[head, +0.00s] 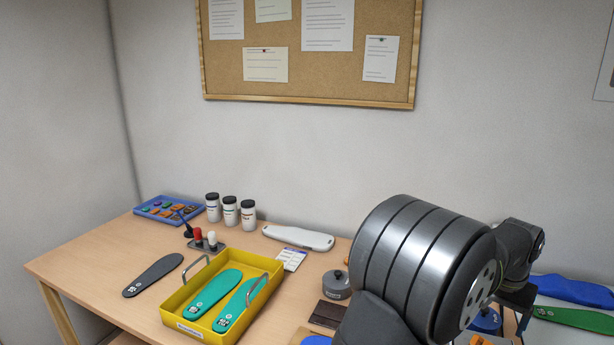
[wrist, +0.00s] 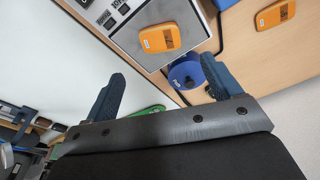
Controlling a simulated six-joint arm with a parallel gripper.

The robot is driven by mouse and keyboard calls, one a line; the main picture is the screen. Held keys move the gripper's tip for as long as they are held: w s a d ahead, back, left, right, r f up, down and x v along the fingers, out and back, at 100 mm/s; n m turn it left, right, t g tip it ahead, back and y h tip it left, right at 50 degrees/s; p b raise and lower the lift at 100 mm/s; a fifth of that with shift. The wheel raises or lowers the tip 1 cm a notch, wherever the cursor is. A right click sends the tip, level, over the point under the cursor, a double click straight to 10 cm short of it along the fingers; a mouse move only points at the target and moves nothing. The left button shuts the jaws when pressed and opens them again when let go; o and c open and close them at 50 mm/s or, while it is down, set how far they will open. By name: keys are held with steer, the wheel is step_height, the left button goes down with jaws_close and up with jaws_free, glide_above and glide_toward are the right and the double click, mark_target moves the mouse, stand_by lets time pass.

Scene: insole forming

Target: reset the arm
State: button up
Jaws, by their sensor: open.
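My gripper (wrist: 163,68) shows in the wrist view with its two blue fingers spread wide. No object is held between them. Beyond the fingers are an orange pad (wrist: 160,38) on a grey plate and a round blue object (wrist: 186,74), partly hidden by the right finger. In the head view my arm fills the right foreground and largely hides the gripper.
A yellow tray (head: 181,298) with green insoles stands on the table (head: 105,262), beside a dark grey insole (head: 153,275). Three white jars, a blue tray (head: 143,209) and a grey pot (head: 336,285) stand around it. Blue (head: 577,289) and green (head: 575,319) insoles lie at right.

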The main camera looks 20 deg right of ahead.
steer(key=f, duration=0.3)
steer(key=d+f, duration=0.1)
steer(key=f, duration=0.5)
steer(key=shift+w+d+f, duration=0.15)
steer(key=shift+w+f, duration=0.1)
steer(key=shift+f, duration=0.05)
steer(key=r, duration=0.2)
steer(key=s+r, duration=0.1)
steer(key=r, duration=0.2)
steer(key=s+a+r, duration=0.2)
steer(key=s+r, duration=0.4)
steer(key=s, duration=0.4)
steer(key=n, duration=0.2)
glide_toward(487, 342)
steer(key=w+a+f+n, duration=0.2)
steer(key=w+f, duration=0.1)
steer(key=w, duration=1.2)
steer(key=shift+t, duration=0.3)
steer(key=f, duration=0.9)
steer(key=shift+s+d+f, duration=0.25)
steer(key=shift+f, duration=0.15)
